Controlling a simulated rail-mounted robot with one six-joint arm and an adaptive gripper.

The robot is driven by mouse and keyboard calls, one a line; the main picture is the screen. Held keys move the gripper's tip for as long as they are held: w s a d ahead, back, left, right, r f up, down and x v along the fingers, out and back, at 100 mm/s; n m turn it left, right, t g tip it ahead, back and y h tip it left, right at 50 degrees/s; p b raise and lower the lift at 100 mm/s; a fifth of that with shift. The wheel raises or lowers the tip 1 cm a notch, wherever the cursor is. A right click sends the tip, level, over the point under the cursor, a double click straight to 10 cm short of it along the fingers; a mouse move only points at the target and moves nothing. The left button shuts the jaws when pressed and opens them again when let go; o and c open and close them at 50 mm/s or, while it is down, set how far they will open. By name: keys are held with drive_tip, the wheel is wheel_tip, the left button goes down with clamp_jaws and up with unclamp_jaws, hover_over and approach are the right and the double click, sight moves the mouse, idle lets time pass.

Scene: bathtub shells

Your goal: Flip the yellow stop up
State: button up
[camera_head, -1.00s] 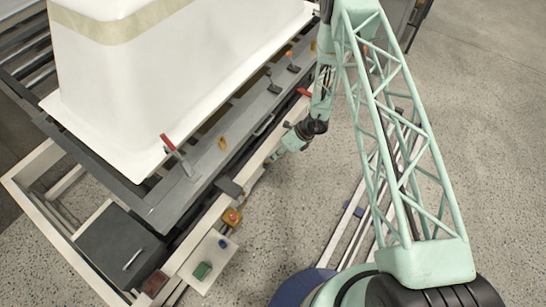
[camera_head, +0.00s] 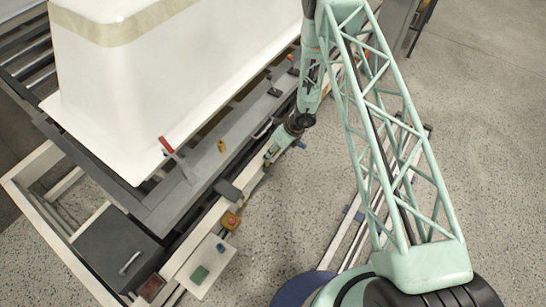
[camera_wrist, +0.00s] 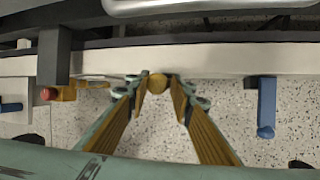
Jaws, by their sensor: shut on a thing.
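The yellow stop (camera_wrist: 157,83) shows in the wrist view as a rounded yellow piece at the edge of the white rail (camera_wrist: 205,62). My gripper (camera_wrist: 160,90) is shut on it, with a fingertip at each side. In the head view my gripper (camera_head: 268,161) is at the outer side of the white rail, and the held stop cannot be made out there. A separate small yellow piece (camera_head: 221,146) stands on the dark grey beam.
A blue lever (camera_wrist: 266,105) hangs from the rail close to the right of my gripper. A red button on a yellow box (camera_head: 231,220) sits to the left. A red-handled clamp (camera_head: 168,148) and the white tub shell (camera_head: 160,85) are behind.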

drive_tip(key=shift+a+b, duration=0.3)
drive_tip(key=shift+a, duration=0.55)
drive_tip(key=shift+w, duration=0.2)
drive_tip(key=o, duration=0.8)
drive_tip(key=shift+a, duration=0.1)
drive_tip(key=shift+o, duration=0.6)
drive_tip(key=shift+a, duration=0.2)
drive_tip(key=shift+d, duration=0.3)
drive_tip(key=shift+r, duration=0.1)
drive_tip(key=shift+w+d+r, duration=0.15)
drive_tip(key=shift+d+r, duration=0.1)
drive_tip(key=shift+r, duration=0.35)
drive_tip(key=v, duration=1)
drive_tip(key=shift+r, duration=0.25)
